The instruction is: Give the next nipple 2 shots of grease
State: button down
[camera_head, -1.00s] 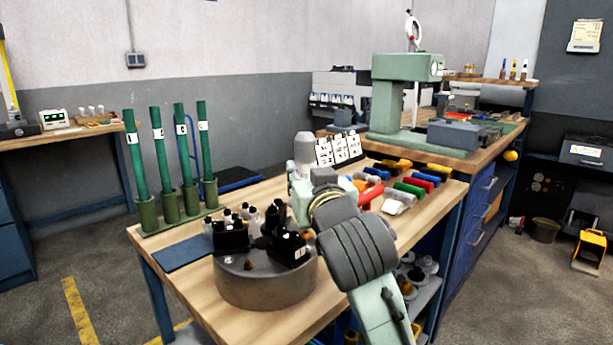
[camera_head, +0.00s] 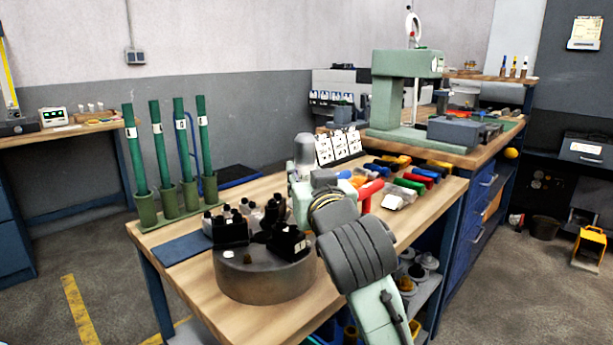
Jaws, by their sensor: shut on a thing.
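My arm reaches in from the lower right over the wooden bench. My gripper (camera_head: 300,190) is on the far side of my wrist, and its fingertips are mostly hidden. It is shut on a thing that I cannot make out. A grey dome-topped cylinder (camera_head: 303,150) shows upright just above it; I cannot tell whether it is the held thing. A round grey drum (camera_head: 262,280) with black blocks (camera_head: 289,243) on top stands in front, to the left of my wrist. I cannot make out any grease nipple at this size.
Black-capped bottles (camera_head: 272,212) stand behind the drum. A blue mat (camera_head: 183,250) lies left of it. Green tubes (camera_head: 158,145) stand upright in holders at the back left. Coloured pieces (camera_head: 411,186) and white cards (camera_head: 340,147) are behind my wrist. A green press (camera_head: 388,105) stands further back.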

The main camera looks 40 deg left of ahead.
aim_at(307, 136)
dwell(0.6)
jog(key=shift+r+p, duration=0.75)
jog(key=shift+p, duration=0.1)
jog(key=shift+r, duration=0.1)
notch_tip(307, 136, up, 6)
jog(key=p, duration=0.6)
dwell(0.3)
dwell(1.1)
